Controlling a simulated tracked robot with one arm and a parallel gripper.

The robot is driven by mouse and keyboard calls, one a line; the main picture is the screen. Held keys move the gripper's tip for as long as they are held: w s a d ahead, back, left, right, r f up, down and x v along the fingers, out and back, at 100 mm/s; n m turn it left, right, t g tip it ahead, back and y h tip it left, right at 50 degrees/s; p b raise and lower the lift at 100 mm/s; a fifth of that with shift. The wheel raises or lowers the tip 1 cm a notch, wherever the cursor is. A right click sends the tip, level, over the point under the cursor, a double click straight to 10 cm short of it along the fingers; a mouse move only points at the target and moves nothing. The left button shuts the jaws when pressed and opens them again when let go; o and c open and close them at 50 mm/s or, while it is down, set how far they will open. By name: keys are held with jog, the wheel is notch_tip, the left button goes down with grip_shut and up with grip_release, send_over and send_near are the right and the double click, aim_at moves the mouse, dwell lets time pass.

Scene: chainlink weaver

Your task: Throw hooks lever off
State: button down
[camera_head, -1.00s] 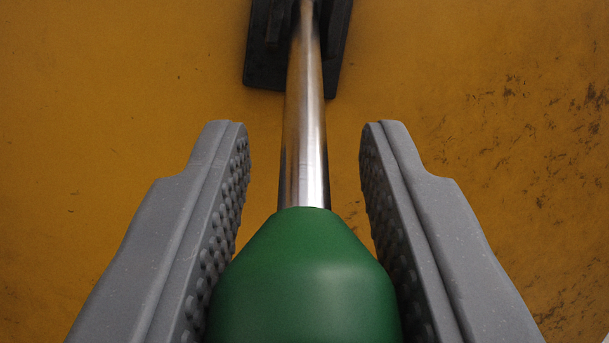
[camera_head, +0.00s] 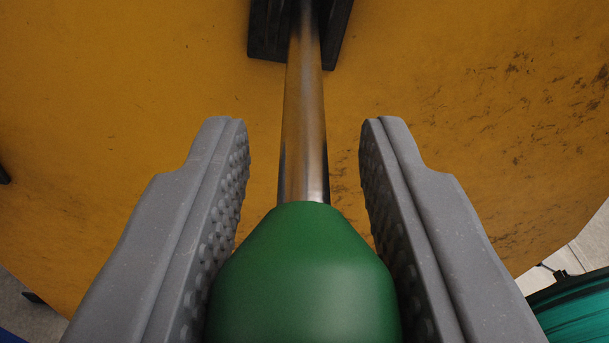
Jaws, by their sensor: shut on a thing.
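The hooks lever has a green knob (camera_head: 305,275) and a bright metal rod (camera_head: 304,130). The rod runs up the picture to a black base (camera_head: 270,32) on a yellow panel. My gripper (camera_head: 305,125) is shut on the green knob, with one grey padded finger on each side of it. The rod passes between the fingertips without touching them. The lower part of the knob is cut off by the bottom edge of the view.
The worn yellow panel (camera_head: 450,110) fills most of the view. A teal round object (camera_head: 575,308) shows at the lower right, beside pale floor (camera_head: 590,245). A small dark part (camera_head: 3,175) shows at the left edge.

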aim_at(309, 153)
jog(key=shift+r+g+p, duration=1.5)
jog(key=shift+r+p, duration=0.25)
jog(key=shift+p, duration=3.2)
jog(key=r+g+p, duration=0.1)
jog(key=p, duration=0.3)
jog(key=r+g+p, duration=0.1)
jog(key=p, duration=0.3)
jog(key=shift+w+a+h, duration=0.1)
jog(key=shift+w+h, duration=0.2)
jog(key=shift+w+r+g+p, duration=0.1)
jog(key=shift+r+g+p, duration=0.15)
jog(key=shift+p, duration=0.75)
jog(key=r+p, duration=0.1)
jog(key=p, duration=0.2)
jog(key=shift+w, duration=0.4)
jog(key=shift+w+r+p, duration=0.1)
jog(key=shift+p, duration=0.3)
jog(key=c, duration=1.1)
grip_release()
jog(key=shift+a, duration=0.1)
